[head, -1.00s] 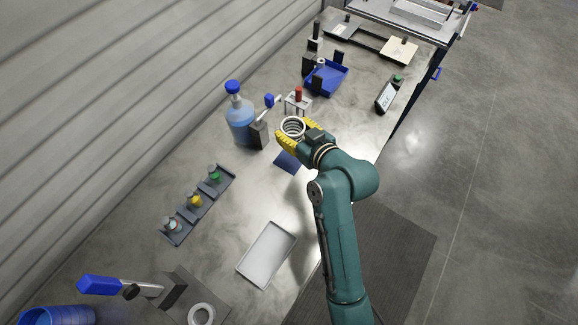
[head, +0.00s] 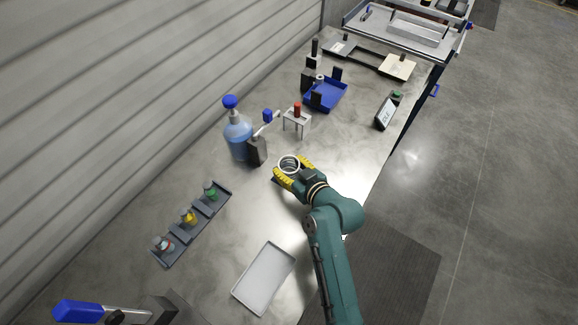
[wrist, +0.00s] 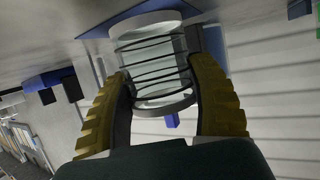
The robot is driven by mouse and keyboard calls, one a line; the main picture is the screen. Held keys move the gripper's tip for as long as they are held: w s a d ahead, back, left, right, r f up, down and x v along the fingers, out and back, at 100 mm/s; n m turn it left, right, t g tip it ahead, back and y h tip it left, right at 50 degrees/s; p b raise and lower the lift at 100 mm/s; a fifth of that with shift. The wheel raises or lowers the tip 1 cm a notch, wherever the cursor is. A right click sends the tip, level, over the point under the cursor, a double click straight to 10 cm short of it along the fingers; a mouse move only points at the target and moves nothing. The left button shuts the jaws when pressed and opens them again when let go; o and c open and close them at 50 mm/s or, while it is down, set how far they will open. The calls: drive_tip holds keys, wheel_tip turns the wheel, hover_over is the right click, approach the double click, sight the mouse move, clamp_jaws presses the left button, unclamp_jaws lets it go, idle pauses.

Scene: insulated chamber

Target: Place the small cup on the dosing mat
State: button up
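The small cup (head: 289,163) is a clear cylinder with dark bands and pale rims. It stands between the yellow fingers of my gripper (head: 294,172), and both fingers appear to touch its sides. The wrist view shows the cup (wrist: 155,65) upside down in the picture, between the fingertips. The dark blue dosing mat (head: 276,179) is mostly hidden under the cup and gripper; parts of it show beside the cup in the wrist view (wrist: 214,42). The cup is at or very close to the mat; whether its base touches is unclear.
A blue-capped bottle (head: 238,138) and a dark block with a blue-handled tool (head: 257,151) stand to the left. A small stand with a red top (head: 297,121) is behind. A vial rack (head: 192,225) and a white tray (head: 264,277) lie nearer.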

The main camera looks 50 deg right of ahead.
drive_tip(key=o, duration=0.4)
drive_tip(key=shift+o, duration=0.2)
drive_tip(key=shift+s+r+p, duration=0.1)
drive_tip(key=shift+r+p, duration=0.15)
drive_tip(key=shift+p, duration=0.05)
drive_tip(key=p+v, duration=0.2)
drive_tip(key=v, duration=1)
drive_tip(key=w+a+r+n+t, duration=0.15)
drive_tip(key=w+a+r, duration=0.3)
drive_tip(key=r, duration=0.45)
drive_tip(key=w+a+r+n+t, duration=0.15)
drive_tip(key=w+a+r, duration=0.3)
drive_tip(key=r, duration=0.55)
drive_tip(key=s+a+r+t, duration=0.1)
drive_tip(key=a+r+t, duration=0.1)
drive_tip(key=a+r, duration=0.2)
drive_tip(key=s+a+r+t+y, duration=0.1)
drive_tip(key=a+r, duration=0.3)
drive_tip(key=r, duration=0.5)
drive_tip(key=s+a+r+t+y, duration=0.1)
drive_tip(key=a+r+t, duration=0.1)
drive_tip(key=a+r, duration=0.2)
wheel_tip(320, 180, up, 4)
drive_tip(key=shift+f+m+t, duration=0.15)
drive_tip(key=shift+m+t, duration=0.25)
